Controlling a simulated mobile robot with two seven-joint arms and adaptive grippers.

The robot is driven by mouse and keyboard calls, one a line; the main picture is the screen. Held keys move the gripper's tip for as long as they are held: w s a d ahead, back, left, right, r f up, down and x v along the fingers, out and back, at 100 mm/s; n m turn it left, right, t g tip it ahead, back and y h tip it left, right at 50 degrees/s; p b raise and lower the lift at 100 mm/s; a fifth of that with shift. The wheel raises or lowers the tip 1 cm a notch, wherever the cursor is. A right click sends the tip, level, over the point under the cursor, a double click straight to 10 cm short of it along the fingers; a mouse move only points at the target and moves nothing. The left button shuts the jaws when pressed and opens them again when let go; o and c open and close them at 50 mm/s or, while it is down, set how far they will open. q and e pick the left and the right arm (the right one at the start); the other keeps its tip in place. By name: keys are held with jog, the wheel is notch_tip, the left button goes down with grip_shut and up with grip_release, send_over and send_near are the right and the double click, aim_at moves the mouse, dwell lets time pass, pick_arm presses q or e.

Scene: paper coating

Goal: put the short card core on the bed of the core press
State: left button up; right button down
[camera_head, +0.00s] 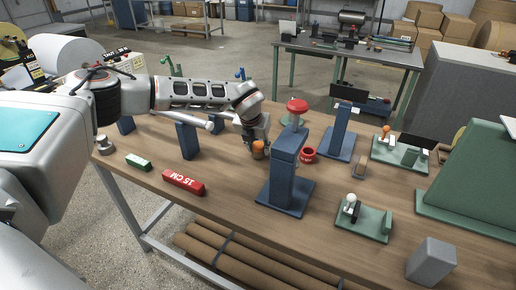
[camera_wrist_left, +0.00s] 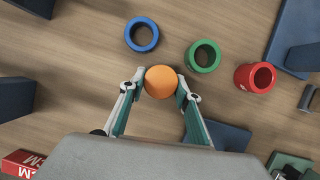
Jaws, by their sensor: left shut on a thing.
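My left gripper (camera_head: 257,150) reaches over the wooden bench and is shut on an orange, round-topped piece (camera_head: 258,146). In the left wrist view the orange piece (camera_wrist_left: 160,81) sits between the two fingertips (camera_wrist_left: 160,86), one on each side. Its lower part is hidden, so I cannot tell whether it touches the bench. A small brown piece (camera_head: 360,168) lies further right; I cannot tell whether it is the short card core. I cannot tell for sure which stand is the core press; a dark blue stand (camera_head: 286,170) stands just right of the gripper. My right gripper is not in view.
Blue (camera_wrist_left: 141,34), green (camera_wrist_left: 203,56) and red (camera_wrist_left: 255,77) rings lie beyond the gripper. A red 15 CM block (camera_head: 183,183) and a green block (camera_head: 138,162) lie at the front left. Other blue stands (camera_head: 188,140) and green-based fixtures (camera_head: 362,220) surround the area.

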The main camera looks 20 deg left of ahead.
pick_arm(q)
jog(key=shift+f, duration=0.2)
jog(key=shift+f, duration=0.2)
jog(key=o, duration=1)
